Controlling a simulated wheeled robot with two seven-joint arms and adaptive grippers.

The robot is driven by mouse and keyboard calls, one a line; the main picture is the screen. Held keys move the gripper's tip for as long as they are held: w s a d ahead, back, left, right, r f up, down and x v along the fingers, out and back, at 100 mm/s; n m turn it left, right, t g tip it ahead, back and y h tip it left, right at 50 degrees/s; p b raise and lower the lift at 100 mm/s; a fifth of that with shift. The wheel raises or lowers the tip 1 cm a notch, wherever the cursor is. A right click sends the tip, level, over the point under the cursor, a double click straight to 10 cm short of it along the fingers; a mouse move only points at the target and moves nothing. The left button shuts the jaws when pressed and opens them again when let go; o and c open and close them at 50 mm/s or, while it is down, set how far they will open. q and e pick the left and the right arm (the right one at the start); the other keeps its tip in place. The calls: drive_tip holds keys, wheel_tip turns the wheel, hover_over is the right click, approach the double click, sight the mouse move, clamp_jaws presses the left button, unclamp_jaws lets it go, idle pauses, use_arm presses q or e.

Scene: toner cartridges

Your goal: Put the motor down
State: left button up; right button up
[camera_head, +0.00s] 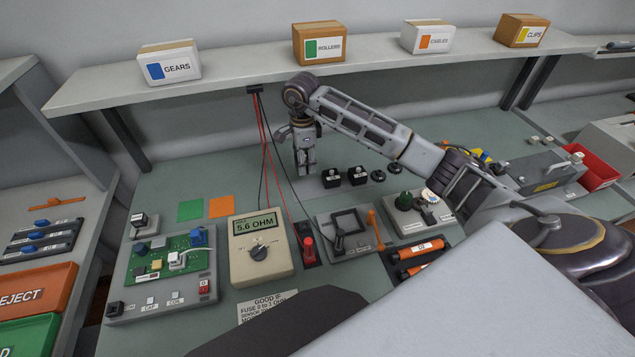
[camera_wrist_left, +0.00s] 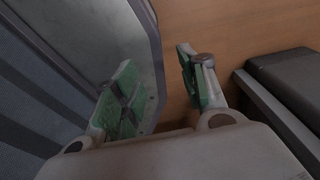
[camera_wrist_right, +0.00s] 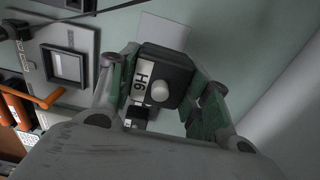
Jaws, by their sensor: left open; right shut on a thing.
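My right gripper (camera_head: 306,168) reaches down over the grey-white mat (camera_head: 312,190) at the back of the bench. In the right wrist view its fingers (camera_wrist_right: 163,82) are shut on a black motor (camera_wrist_right: 170,63) with a white label and a pale round knob. In the head view the held motor is mostly hidden by the fingers, and I cannot tell whether it touches the mat.
A meter (camera_head: 262,248) reading 5.6 OHM stands in front, with red and black leads hanging near the gripper. A square-framed fixture (camera_head: 347,232) and a circuit board station (camera_head: 160,270) stand on the bench. The shelf (camera_head: 220,88) with labelled boxes is above.

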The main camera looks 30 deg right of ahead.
wheel_tip(320, 180, down, 5)
drive_tip(key=shift+r+p, duration=0.1)
drive_tip(key=shift+p, duration=0.25)
drive_tip(key=shift+f, duration=2)
use_arm(q)
drive_tip(key=shift+s+d+r, duration=0.2)
drive_tip(key=shift+d+r, duration=0.3)
drive_tip(key=shift+r, duration=0.15)
use_arm(e)
drive_tip(key=shift+f, duration=0.2)
use_arm(q)
drive_tip(key=shift+f, duration=0.15)
use_arm(e)
drive_tip(key=shift+f, duration=0.1)
use_arm(q)
drive_tip(key=shift+a, duration=0.2)
use_arm(e)
drive_tip(key=o, duration=1.1)
